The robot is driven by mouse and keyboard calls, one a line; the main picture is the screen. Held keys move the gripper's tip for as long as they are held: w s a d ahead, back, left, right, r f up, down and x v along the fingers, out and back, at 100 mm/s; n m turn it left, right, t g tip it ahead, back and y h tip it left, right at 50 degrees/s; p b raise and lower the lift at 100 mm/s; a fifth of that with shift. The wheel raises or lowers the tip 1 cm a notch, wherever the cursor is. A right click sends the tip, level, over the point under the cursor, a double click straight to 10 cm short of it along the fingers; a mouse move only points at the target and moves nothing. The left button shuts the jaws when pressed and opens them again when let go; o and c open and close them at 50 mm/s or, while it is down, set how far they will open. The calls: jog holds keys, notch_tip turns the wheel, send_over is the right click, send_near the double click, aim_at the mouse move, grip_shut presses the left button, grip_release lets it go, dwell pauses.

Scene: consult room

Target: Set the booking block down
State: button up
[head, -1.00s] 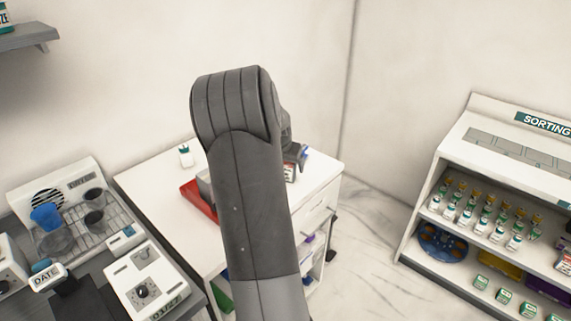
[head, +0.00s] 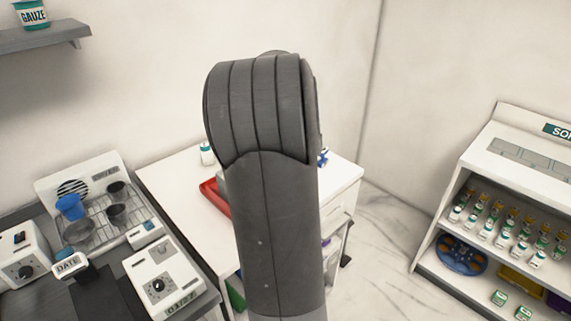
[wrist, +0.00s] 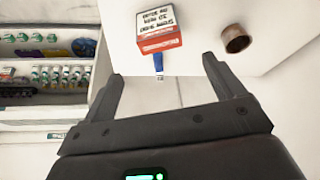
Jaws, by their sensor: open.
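The booking block, as I take it, is a small red and white block (wrist: 160,30) with printed text, reading upside down in the wrist view. It rests on the white cabinet top (wrist: 200,20), close to its edge. My gripper (wrist: 163,66) is open, with a finger to either side and the block just beyond the fingertips, apart from both. In the head view my arm hides the gripper and most of the block.
A brown cup-like thing (wrist: 235,38) stands beside the block. A red tray (head: 211,197) and a small white bottle (head: 207,153) are on the cabinet. A sorting shelf with vials (head: 500,225) stands right. Machines (head: 160,280) stand on the left counter.

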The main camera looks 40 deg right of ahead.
jog(key=s+a+r+n+t+y, duration=0.1)
jog(key=s+a+r+n+t, duration=0.15)
jog(key=a, duration=1.05)
jog(key=s+a+r+n+t+y, duration=0.15)
jog(key=a+r+n, duration=0.25)
jog(key=a, duration=0.9)
jog(key=s+a+f+n+y, duration=0.1)
jog(key=s+a+n, duration=0.6)
jog(key=s+a, duration=0.6)
jog(key=a, duration=0.3)
jog(key=shift+a+f, duration=0.25)
jog(key=shift+f, duration=0.15)
